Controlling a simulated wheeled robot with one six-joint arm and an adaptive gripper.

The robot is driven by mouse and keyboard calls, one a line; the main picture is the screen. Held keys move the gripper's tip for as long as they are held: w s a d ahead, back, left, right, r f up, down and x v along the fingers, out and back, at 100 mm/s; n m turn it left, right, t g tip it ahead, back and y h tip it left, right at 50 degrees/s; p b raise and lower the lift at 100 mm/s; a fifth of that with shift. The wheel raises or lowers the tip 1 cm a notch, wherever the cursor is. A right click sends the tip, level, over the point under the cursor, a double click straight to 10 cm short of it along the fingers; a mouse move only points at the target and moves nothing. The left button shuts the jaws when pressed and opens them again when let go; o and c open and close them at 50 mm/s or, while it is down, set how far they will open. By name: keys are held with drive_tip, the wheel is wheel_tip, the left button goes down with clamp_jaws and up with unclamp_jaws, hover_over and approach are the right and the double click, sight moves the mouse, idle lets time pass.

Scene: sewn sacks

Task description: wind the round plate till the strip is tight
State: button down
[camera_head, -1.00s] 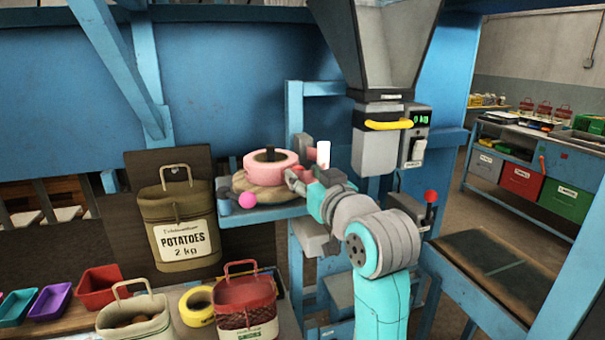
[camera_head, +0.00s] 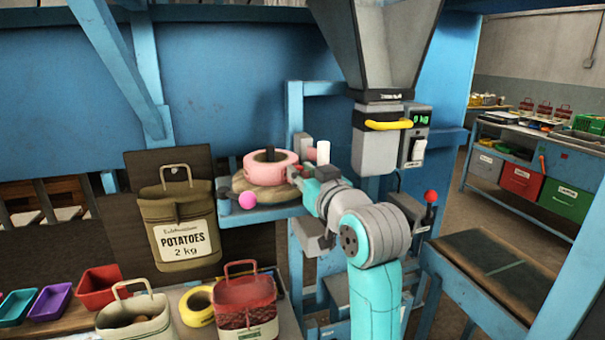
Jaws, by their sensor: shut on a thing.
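The round plate (camera_head: 243,184) is a tan disc lying flat on a blue shelf. A pink roll of strip (camera_head: 260,172) sits on it around a dark upright core (camera_head: 270,153). A white upright peg (camera_head: 323,152) stands to the right of the roll. My gripper (camera_head: 296,173) is at the right edge of the plate, close against the roll. It is shut at the plate's rim, but its fingertips are small and the exact contact is hidden. The strip's free run between roll and peg is mostly hidden by my gripper, so its tightness cannot be told.
A pink ball (camera_head: 247,200) is at the shelf's front left. A hopper (camera_head: 385,45) with a yellow handle (camera_head: 388,124) hangs right of the shelf. A red-knobbed lever (camera_head: 431,197) stands beside my arm. A potato sack (camera_head: 180,230) and several containers stand at lower left.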

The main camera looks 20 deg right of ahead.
drive_tip(key=shift+w+d+n+y, duration=0.35)
drive_tip(key=shift+d+n+y, duration=0.25)
drive_tip(key=shift+y, duration=0.3)
drive_tip(key=shift+w+d+n+g+y, duration=0.3)
drive_tip(key=shift+n+y, duration=0.2)
drive_tip(key=shift+y, duration=0.2)
drive_tip(key=shift+w+d+n+g+y, duration=0.15)
drive_tip(key=shift+n+g+y, duration=0.15)
drive_tip(key=shift+n+y, duration=0.3)
drive_tip(key=c, duration=1)
unclamp_jaws()
